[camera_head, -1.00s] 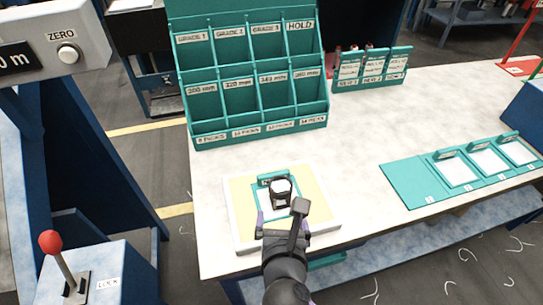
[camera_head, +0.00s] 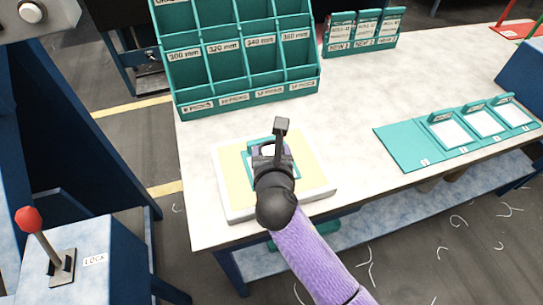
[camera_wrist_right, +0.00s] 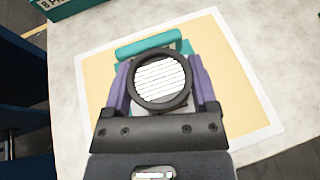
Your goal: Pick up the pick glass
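The pick glass (camera_wrist_right: 160,82) shows in the right wrist view as a round lens with a black rim over a pale, striped surface. It stands by a teal holder (camera_wrist_right: 150,43) on a cream pad with a white border (camera_head: 315,165). My right gripper (camera_wrist_right: 160,88) is low over the pad, its two purple fingers on either side of the pick glass and apart. Whether they touch it is hard to see. In the head view my right gripper (camera_head: 271,150) mostly covers the glass. My left gripper is not in view.
A teal compartment rack (camera_head: 240,60) stands behind the pad, with a small teal card stand (camera_head: 360,45) to its right. A teal tray with white cards (camera_head: 400,146) lies at the right. A red-knobbed lever (camera_head: 40,240) is at the left. The middle of the white table (camera_head: 345,110) is clear.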

